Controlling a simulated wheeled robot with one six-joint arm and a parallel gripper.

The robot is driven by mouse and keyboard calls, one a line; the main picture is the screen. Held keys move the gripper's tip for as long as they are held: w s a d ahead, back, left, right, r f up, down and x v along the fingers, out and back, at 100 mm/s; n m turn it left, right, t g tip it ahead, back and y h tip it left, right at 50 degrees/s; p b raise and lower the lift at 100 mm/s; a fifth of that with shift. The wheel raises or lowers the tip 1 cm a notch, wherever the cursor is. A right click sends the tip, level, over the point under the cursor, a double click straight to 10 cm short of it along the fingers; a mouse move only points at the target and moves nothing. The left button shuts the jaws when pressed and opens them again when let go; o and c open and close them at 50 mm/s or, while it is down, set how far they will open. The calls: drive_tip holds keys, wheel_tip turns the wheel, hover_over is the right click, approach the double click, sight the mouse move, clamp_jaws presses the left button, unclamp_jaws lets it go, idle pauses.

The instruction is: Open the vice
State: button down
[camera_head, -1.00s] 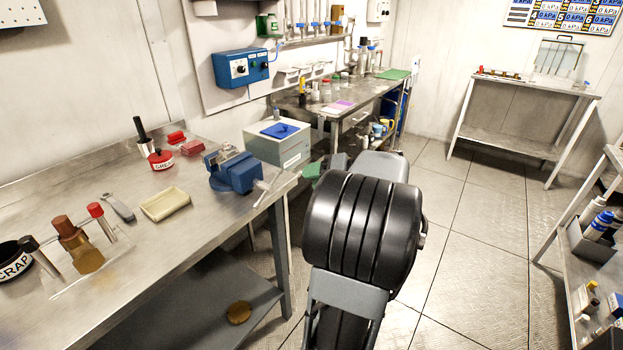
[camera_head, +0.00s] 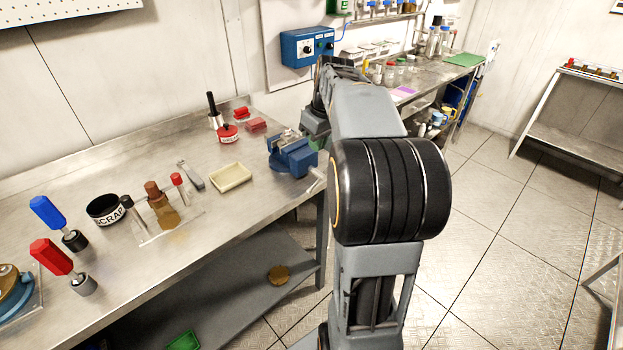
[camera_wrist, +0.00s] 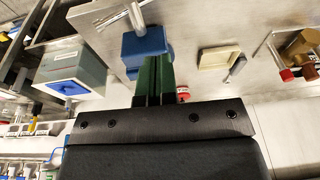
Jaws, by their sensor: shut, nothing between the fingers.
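The blue vice (camera_head: 291,157) is fixed at the right end of the steel workbench (camera_head: 75,180), with a silver handle at its front, partly hidden by my arm in the head view. In the wrist view the blue vice (camera_wrist: 146,42) is just beyond my fingertips, with its silver bar handle (camera_wrist: 136,15) at the top. My gripper (camera_wrist: 153,62) has its green fingers shut and empty, overlapping the vice's near side in that view. I cannot tell whether they touch it. In the head view my arm hides most of the gripper. The jaw gap is not clear.
A cream tray (camera_head: 230,178), a red grease tin (camera_head: 228,134), a scrap cup (camera_head: 105,209) and several tools stand on the bench left of the vice. A grey-green box (camera_wrist: 72,70) is beside the vice in the wrist view. Open floor lies right of my arm.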

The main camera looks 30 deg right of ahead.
approach(312, 188)
drive_tip(key=f, duration=0.1)
drive_tip(key=w+f, duration=0.1)
drive_tip(key=f, duration=0.1)
drive_tip(key=w+f, duration=0.1)
drive_tip(key=f, duration=0.1)
drive_tip(key=shift+w+a, duration=0.25)
drive_tip(key=shift+a, duration=0.1)
drive_tip(key=shift+s+f, duration=0.15)
drive_tip(key=shift+f, duration=0.7)
drive_tip(key=shift+f+b, duration=0.15)
drive_tip(key=shift+b, duration=0.35)
